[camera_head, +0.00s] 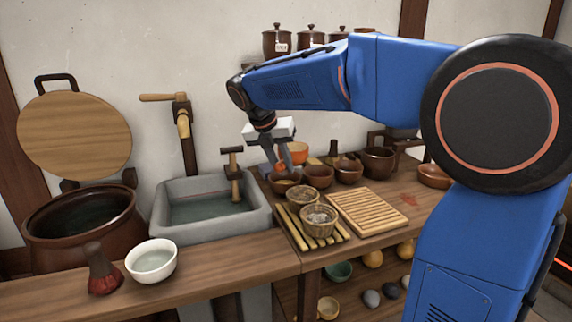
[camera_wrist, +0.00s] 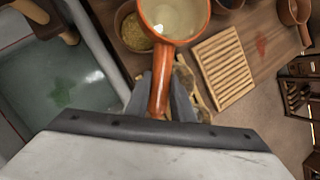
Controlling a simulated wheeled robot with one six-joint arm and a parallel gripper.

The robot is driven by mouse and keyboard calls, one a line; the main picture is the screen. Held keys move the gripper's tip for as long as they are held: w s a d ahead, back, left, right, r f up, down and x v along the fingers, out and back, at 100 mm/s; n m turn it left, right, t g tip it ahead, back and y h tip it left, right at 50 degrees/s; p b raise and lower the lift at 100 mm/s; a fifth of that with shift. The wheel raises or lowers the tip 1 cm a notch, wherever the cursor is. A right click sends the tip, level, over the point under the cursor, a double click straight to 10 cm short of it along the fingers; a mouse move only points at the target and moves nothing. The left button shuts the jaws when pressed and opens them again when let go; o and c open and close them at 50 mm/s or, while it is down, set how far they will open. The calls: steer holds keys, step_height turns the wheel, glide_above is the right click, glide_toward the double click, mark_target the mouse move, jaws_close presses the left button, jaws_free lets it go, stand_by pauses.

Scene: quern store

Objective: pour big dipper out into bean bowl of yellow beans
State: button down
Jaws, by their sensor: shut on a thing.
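My gripper (camera_head: 279,163) is shut on the handle of an orange-brown dipper (camera_wrist: 160,92). In the wrist view the dipper's round cup is beyond the fingers, its rim upward and its inside pale; I cannot tell for sure what it holds. In the head view the dipper (camera_head: 298,150) shows partly behind the fingers, above the counter. A brown bowl of yellow beans (camera_wrist: 133,33) lies just left of the dipper's cup in the wrist view, lower down and partly covered by it. In the head view, a brown bowl (camera_head: 284,183) stands below my gripper.
A stone sink (camera_head: 163,213) with water and a wooden tap lies left of my gripper. Several brown bowls (camera_head: 348,170) stand behind and right. A slatted wooden board (camera_head: 367,210) and two small baskets (camera_head: 319,221) are in front. A white bowl (camera_head: 151,260) stands at front left.

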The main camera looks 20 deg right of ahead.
steer(key=shift+s+d+f, duration=0.1)
steer(key=shift+d, duration=0.65)
steer(key=shift+d+f, duration=0.15)
steer(key=shift+f, duration=0.1)
steer(key=shift+w+a+f, duration=0.15)
steer(key=shift+a+f, duration=0.05)
steer(key=shift+f, duration=0.65)
steer(key=shift+w+a+f, duration=0.15)
steer(key=shift+f, duration=0.7)
